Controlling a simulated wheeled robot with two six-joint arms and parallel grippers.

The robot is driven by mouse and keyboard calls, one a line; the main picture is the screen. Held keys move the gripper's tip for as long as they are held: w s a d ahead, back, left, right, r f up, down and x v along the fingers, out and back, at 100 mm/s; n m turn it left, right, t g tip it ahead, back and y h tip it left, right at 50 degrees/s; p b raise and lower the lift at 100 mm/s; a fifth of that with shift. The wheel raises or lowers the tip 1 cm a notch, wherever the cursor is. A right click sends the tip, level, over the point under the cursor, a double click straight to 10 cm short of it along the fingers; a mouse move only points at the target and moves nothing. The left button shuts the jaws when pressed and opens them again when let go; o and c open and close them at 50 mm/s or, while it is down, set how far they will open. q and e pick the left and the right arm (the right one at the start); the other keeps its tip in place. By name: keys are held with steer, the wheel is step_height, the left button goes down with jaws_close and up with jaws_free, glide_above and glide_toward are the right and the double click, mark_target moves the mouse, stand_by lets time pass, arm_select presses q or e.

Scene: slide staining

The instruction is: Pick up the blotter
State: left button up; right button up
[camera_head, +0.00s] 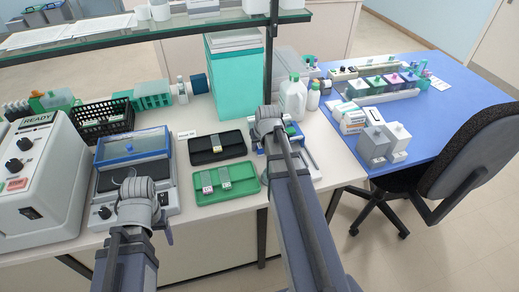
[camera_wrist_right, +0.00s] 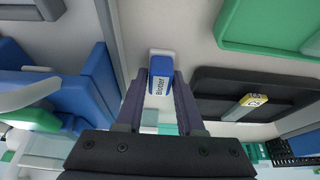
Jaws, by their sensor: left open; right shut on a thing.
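The blotter (camera_wrist_right: 161,76), a blue block with a white label reading "Blotter", shows in the right wrist view between the fingers of my right gripper (camera_wrist_right: 159,84). The right gripper is shut on it. In the head view my right gripper (camera_head: 268,122) is above the bench, right of the black tray, and my arm hides the blotter there. My left gripper (camera_head: 137,192) is open and apart from the blotter, in front of the blue-lidded device; its fingers are mostly hidden in the head view.
A black tray (camera_head: 203,157) with a slide and a green tray (camera_head: 209,197) with two slides lie left of my right arm. A blue-lidded device (camera_head: 120,160) and the white READY machine (camera_head: 35,200) stand farther left. White bottles (camera_head: 294,100) stand behind. A shelf post (camera_head: 270,60) rises behind my right gripper.

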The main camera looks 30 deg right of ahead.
mark_target(260, 145)
jaws_close()
arm_select(q)
steer(key=shift+r, duration=0.15)
arm_select(e)
steer(key=shift+r, duration=0.1)
step_height(260, 145, up, 10)
steer(key=p, duration=1)
arm_select(q)
step_height(260, 145, up, 10)
arm_select(e)
steer(key=shift+o, duration=0.6)
jaws_free()
jaws_close()
arm_select(q)
steer(key=shift+c, duration=0.4)
